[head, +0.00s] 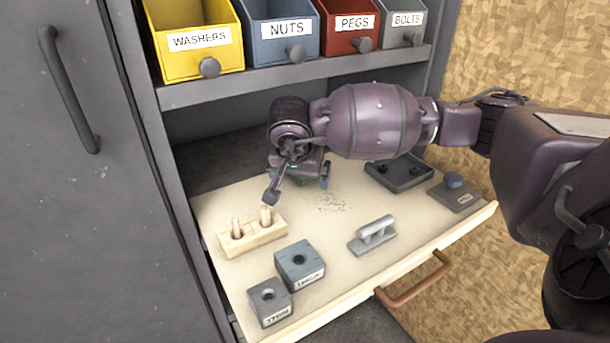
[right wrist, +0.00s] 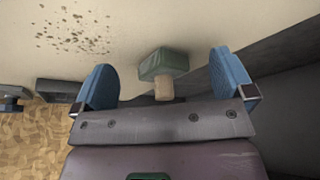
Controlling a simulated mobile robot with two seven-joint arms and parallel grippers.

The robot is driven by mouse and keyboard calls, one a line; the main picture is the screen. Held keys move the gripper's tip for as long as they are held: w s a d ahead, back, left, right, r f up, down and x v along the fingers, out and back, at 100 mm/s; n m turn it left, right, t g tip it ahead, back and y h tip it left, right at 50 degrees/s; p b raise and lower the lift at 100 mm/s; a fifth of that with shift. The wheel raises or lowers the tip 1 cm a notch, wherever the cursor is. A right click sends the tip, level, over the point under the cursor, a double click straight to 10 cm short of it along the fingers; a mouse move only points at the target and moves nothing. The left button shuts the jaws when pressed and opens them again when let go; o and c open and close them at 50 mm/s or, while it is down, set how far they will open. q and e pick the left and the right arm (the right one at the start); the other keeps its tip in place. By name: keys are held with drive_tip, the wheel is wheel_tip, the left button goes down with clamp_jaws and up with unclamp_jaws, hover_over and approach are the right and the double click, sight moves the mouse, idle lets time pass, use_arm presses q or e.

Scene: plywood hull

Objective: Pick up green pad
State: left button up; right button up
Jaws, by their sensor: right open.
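The green pad (right wrist: 163,65) shows in the right wrist view as a small green block with a pale wooden stub on the side toward me. It lies on the pale drawer surface, between and a little beyond my two blue fingertips, with a gap on each side. In the head view I cannot make out the pad; my right arm and hand cover the back of the drawer there. My right gripper (head: 299,182) is open and empty, low over the back of the drawer. My left gripper is in neither view.
The open drawer (head: 335,255) holds a wooden peg block (head: 252,238), two labelled grey blocks (head: 300,265) (head: 270,302), a grey handled piece (head: 372,236), a dark tray (head: 400,174) and a knobbed plate (head: 455,194). A shelf (head: 300,78) with labelled bins overhangs the back.

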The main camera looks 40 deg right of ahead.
drive_tip(key=w+d, duration=0.1)
drive_tip(key=d, duration=0.1)
drive_tip(key=w+d+b, duration=0.1)
drive_tip(key=d, duration=0.1)
drive_tip(key=shift+w+d+f, duration=0.1)
drive_tip(key=shift+w+f, duration=0.1)
drive_tip(key=shift+w+d+f+b, duration=0.2)
drive_tip(key=shift+w+f+b, duration=0.1)
drive_tip(key=shift+f, duration=0.15)
drive_tip(key=shift+s+r, duration=0.1)
drive_tip(key=shift+r, duration=0.05)
drive_tip(key=c, duration=0.8)
